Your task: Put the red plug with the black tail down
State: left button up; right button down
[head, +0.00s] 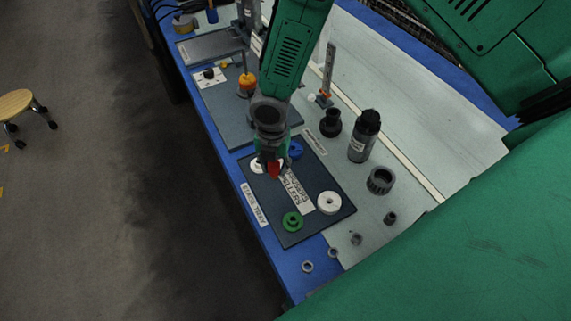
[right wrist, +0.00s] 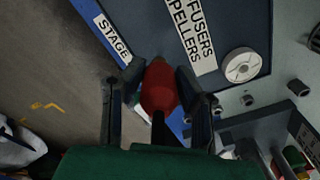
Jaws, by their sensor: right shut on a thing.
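My right gripper (head: 271,166) hangs over the dark mat (head: 318,225) labelled for diffusers and impellers. It is shut on the red plug (head: 274,171). In the right wrist view the red plug (right wrist: 159,88) sits between the two fingers (right wrist: 158,100), with its black tail (right wrist: 159,130) pointing toward the camera. Whether the plug touches the mat is hard to tell. My left gripper is not in view.
On the mat are a green wheel (head: 292,221), a white wheel (head: 329,203), a blue part (head: 295,150) and a white part (head: 257,166) near the gripper. A dark bottle (head: 364,137), black part (head: 330,123) and grey ring (head: 380,180) stand to the right.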

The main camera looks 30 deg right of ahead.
aim_at(272, 176)
jog(key=f, duration=0.2)
jog(key=a+f, duration=0.1)
jog(key=f, duration=0.3)
jog(key=d+f, duration=0.1)
jog(key=f, duration=0.1)
jog(key=shift+d+f+b, duration=0.1)
jog(key=shift+d+b, duration=0.05)
jog(key=shift+b, duration=0.15)
jog(key=shift+a, duration=0.3)
jog(key=c, duration=1.2)
grip_release()
jog(key=shift+a, duration=0.15)
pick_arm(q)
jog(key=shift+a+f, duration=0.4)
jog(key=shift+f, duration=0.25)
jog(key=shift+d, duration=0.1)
